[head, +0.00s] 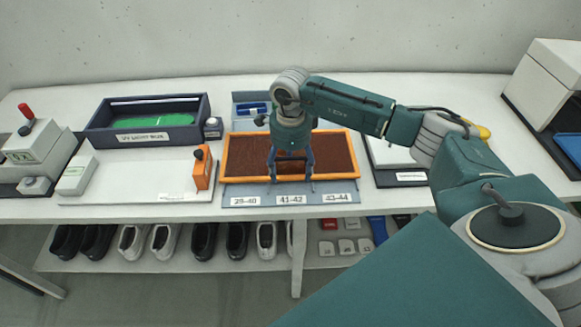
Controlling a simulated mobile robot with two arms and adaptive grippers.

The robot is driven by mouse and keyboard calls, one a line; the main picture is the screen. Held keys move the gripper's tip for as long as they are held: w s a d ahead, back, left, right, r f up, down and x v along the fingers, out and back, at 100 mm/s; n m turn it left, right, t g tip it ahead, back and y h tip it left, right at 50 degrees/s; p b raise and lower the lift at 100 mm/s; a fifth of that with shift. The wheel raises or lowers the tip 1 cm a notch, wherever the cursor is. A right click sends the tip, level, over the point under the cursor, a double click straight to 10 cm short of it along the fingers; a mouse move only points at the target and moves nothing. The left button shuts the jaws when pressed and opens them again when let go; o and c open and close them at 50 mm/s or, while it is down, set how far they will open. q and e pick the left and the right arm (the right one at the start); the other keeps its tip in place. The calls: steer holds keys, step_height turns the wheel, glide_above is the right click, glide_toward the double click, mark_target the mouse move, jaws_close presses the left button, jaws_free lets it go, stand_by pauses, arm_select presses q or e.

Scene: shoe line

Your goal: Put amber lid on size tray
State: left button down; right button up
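The amber lid (335,157) is a brown see-through panel in an orange frame. It lies flat over the grey-blue size tray (262,190), whose front strip with three white size labels shows in front of the lid. I cannot tell whether the lid's edges are fully seated on the tray. My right gripper (293,178) points down over the middle of the lid. Its two dark fingers are spread apart, with the tips near the lid's front edge. My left gripper is not in view.
Left of the tray are a white board (135,178) with an orange block (202,168) and a dark blue box (100,121). A small blue item (252,109) lies behind the lid. A dark-based stand (400,179) is close on the right.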

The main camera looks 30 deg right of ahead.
steer(key=shift+o, duration=0.7)
step_height(320, 180, up, 12)
steer(key=shift+s, duration=0.2)
steer(key=shift+a, duration=0.1)
